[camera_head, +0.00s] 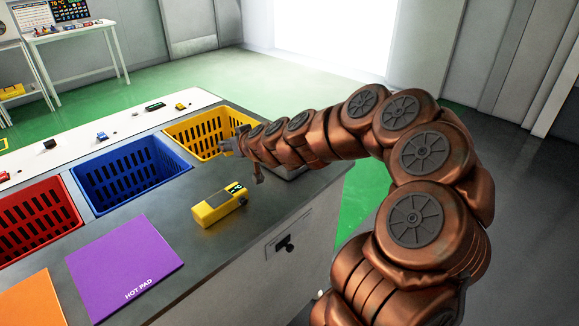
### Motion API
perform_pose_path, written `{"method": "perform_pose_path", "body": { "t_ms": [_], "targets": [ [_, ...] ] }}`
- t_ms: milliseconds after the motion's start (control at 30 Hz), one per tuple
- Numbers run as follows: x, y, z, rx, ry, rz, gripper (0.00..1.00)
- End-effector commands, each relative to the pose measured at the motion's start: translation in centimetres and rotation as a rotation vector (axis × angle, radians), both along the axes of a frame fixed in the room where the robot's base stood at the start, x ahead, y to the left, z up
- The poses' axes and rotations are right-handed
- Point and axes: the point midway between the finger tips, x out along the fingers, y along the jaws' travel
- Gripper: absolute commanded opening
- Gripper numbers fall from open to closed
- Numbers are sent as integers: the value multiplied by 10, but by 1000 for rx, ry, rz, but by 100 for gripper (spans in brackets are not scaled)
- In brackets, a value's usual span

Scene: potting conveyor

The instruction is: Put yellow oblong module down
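My gripper (230,147) is over the right end of the yellow basket (176,129), at the basket's rim. It is small in the view and partly hidden by my arm, so I cannot tell whether its fingers are open or shut, or whether they hold anything. A small yellow module (180,106) lies on the white conveyor behind the yellow basket. A larger yellow box-shaped device (219,205) with a small dark display lies on the grey counter in front of the basket, apart from the gripper.
A blue basket (131,171) and a red basket (38,216) sit left of the yellow one. A purple hot pad (126,265) and an orange pad (30,302) lie on the counter. Several small parts sit on the white conveyor (75,147). Bare counter surrounds the yellow device.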

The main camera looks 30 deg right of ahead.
Motion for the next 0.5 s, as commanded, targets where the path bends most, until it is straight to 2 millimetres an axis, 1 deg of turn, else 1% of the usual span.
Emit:
{"method": "perform_pose_path", "body": {
  "t_ms": [33,200,333,500],
  "targets": [
    [-10,-13,-8,2,-2,2,17],
    [-44,-39,-11,-1,-3,48,17],
    [-71,-53,-12,-3,-1,88,17],
    [-100,-62,-8,-3,-2,140,17]
  ]
}}
